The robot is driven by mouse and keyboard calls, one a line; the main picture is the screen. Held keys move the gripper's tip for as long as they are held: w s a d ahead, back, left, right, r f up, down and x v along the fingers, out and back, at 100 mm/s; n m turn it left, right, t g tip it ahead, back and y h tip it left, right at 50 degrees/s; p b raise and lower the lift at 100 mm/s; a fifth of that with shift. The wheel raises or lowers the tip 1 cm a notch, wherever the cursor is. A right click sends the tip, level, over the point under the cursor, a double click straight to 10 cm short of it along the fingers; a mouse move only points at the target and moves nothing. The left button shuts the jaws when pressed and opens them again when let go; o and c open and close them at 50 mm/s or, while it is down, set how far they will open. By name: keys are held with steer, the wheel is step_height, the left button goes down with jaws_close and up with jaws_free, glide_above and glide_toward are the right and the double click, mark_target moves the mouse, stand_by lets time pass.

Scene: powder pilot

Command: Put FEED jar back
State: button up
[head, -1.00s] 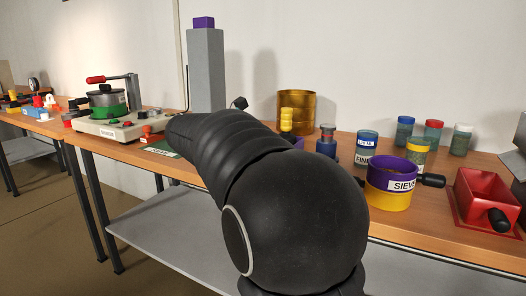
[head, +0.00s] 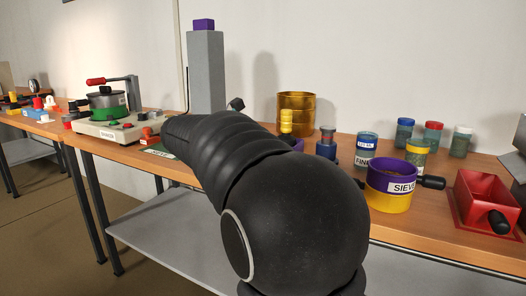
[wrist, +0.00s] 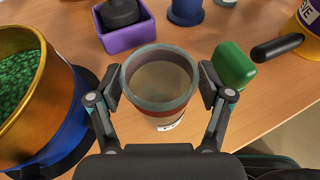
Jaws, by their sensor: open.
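In the wrist view a clear jar (wrist: 160,88) with a reddish band and a partly seen white label stands upright on the wooden table. It looks open at the top and pale inside. I cannot read its label, so I cannot tell whether it is the FEED jar. My gripper (wrist: 165,88) is open, with one finger on each side of the jar, close to its wall. Whether the pads touch it is unclear. In the head view my arm hides the gripper and this jar.
In the wrist view a gold vessel of green grains (wrist: 20,45) stands close left, a purple tray (wrist: 128,38) behind, and a green block (wrist: 233,65) close right. In the head view the SIEVE pot (head: 390,198), red hopper (head: 487,190) and several lidded jars stand right.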

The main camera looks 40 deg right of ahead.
steer(key=w+p+v, duration=0.1)
steer(key=v, duration=1)
steer(key=s+a+f+m+t+y, duration=0.2)
steer(key=s+a+f+m+y, duration=0.5)
steer(key=s+f+m, duration=0.2)
steer(key=s+a+f+m+t+y, duration=0.2)
steer(key=s+a+f+m+y, duration=0.4)
steer(key=s+f+m, duration=0.4)
steer(key=s+a+f, duration=0.1)
steer(key=s+f, duration=0.2)
steer(key=s, duration=0.2)
steer(key=shift+a+t+y, duration=0.3)
steer(key=shift+a+y, duration=0.05)
steer(key=shift+y, duration=0.05)
steer(key=shift+r+p, duration=0.4)
